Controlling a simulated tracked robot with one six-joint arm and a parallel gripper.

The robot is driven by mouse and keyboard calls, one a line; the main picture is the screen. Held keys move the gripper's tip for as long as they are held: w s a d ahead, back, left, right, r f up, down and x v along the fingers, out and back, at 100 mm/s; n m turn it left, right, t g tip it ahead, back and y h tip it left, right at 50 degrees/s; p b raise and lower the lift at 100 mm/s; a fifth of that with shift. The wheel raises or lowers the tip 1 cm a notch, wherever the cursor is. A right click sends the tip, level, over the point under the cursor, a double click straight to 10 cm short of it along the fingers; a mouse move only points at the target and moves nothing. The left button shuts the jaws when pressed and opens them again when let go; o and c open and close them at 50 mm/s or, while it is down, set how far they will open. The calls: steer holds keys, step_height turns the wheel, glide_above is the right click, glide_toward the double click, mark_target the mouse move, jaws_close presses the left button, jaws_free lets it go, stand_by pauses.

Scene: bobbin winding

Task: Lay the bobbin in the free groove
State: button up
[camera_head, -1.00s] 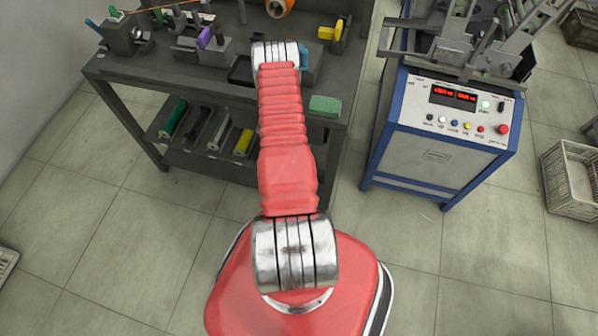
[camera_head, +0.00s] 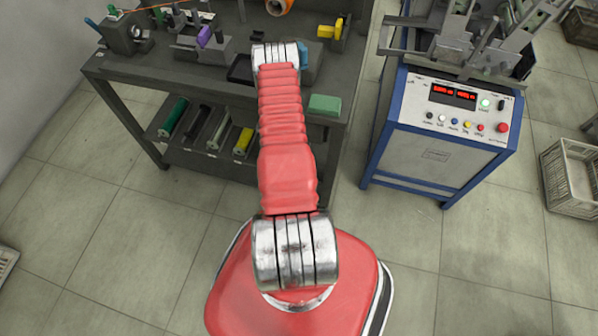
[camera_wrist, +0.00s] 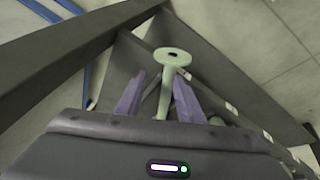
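A pale green bobbin (camera_wrist: 173,56) shows in the wrist view, its round holed flange at the top and its stem running down between my fingers. My gripper (camera_wrist: 160,75) has two purple fingers, one on each side of the stem. A gap shows between the left finger and the stem; the right finger is close to it. The bobbin's lower end is hidden by my gripper body. The lower shelf (camera_head: 190,167) holds green (camera_head: 173,117), dark (camera_head: 197,122), grey (camera_head: 219,130) and yellow (camera_head: 244,142) bobbins. My arm hides my gripper and the shelf's right part in the head view.
The dark workbench (camera_head: 130,72) carries tools and a green block (camera_head: 324,105) by its front edge. Dark bench beams (camera_wrist: 75,45) lie close to my gripper. A blue-framed machine (camera_head: 440,150) stands to the right, with a crate (camera_head: 572,180) beyond. Floor between them is clear.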

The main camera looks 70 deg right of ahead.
steer(key=shift+a+r, duration=0.1)
steer(key=shift+r, duration=0.75)
steer(key=v, duration=1.1)
steer(key=shift+a+r, duration=0.15)
steer(key=shift+r, duration=0.05)
stand_by(0.6)
